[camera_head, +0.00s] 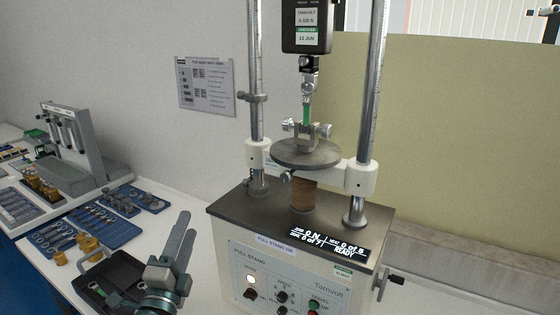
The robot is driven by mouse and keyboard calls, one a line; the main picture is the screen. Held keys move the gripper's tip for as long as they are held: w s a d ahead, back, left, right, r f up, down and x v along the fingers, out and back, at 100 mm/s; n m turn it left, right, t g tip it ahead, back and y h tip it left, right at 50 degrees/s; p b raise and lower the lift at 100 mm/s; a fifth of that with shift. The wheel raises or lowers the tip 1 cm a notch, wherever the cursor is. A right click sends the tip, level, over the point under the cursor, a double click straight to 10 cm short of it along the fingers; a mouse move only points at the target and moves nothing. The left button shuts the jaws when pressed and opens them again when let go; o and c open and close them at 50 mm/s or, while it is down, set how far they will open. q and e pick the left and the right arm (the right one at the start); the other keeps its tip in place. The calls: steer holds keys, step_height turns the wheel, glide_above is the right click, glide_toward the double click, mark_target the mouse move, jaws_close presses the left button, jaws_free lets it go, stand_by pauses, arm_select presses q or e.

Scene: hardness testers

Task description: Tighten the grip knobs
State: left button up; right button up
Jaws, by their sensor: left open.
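The pull stand (290,250) stands on the bench with two steel columns. At its middle a small grip (306,137) sits on a round grey plate (305,153), with a silver knob on its left side (288,127) and another on its right (326,130). A green strip (306,113) runs up from this grip to a small upper grip (309,88) below the black gauge (306,25). My left gripper (184,228) is open and empty, low and left of the stand, apart from the knobs. My right gripper is out of view.
A black case (112,280) lies beside my left gripper. Blue trays (90,222) of metal parts and a grey rack (75,145) fill the left bench. A crank (388,280) projects from the stand's right side. The stand's display (330,243) reads READY.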

arm_select(q)
steer(key=s+d+r+n+g+h, duration=0.1)
steer(key=d+r+n+g+h, duration=0.45)
steer(key=n, duration=0.65)
steer(key=s+d+r+n+g+h, duration=0.1)
steer(key=d+r+n+g+h, duration=0.2)
steer(key=r+n+h, duration=0.55)
steer(key=s+d+r+n+g+h, duration=0.1)
steer(key=d+r+n+g+h, duration=0.45)
steer(key=n, duration=0.95)
steer(key=w+a+r+m+t+y, duration=0.2)
steer(key=w+a+m+y, duration=0.3)
steer(key=m+y, duration=0.3)
steer(key=shift+w+a+r+y, duration=0.25)
steer(key=shift+a+r+y, duration=0.2)
steer(key=shift+a+r, duration=0.25)
steer(key=shift+d, duration=0.15)
